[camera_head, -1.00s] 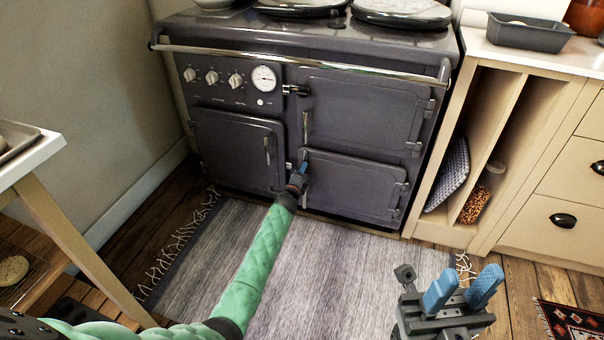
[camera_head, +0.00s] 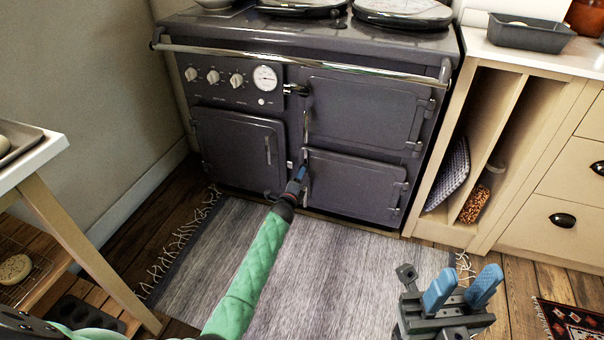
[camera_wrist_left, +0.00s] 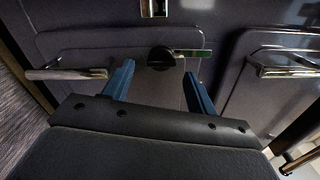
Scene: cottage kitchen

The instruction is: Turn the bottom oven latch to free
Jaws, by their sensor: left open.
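The grey range's bottom oven door (camera_head: 352,186) is at the lower right and looks closed. In the left wrist view, a round black knob with a short metal bar (camera_wrist_left: 160,58), apparently the latch, lies ahead of my fingers. The bar points right in that view. My left gripper (camera_head: 302,172) is at this door's left edge; in the wrist view its two blue fingers (camera_wrist_left: 158,82) are apart, with the knob between them in the picture. Contact cannot be told. In the head view the gripper hides much of the latch. My right gripper (camera_head: 468,275) is open and empty, over the rug's right end.
The upper oven door (camera_head: 362,110) and left door (camera_head: 238,150) look closed. A chrome rail (camera_head: 300,62) crosses the range's front. A wooden cabinet (camera_head: 480,150) adjoins at right, a table (camera_head: 45,170) stands at left. The grey rug (camera_head: 320,260) is clear.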

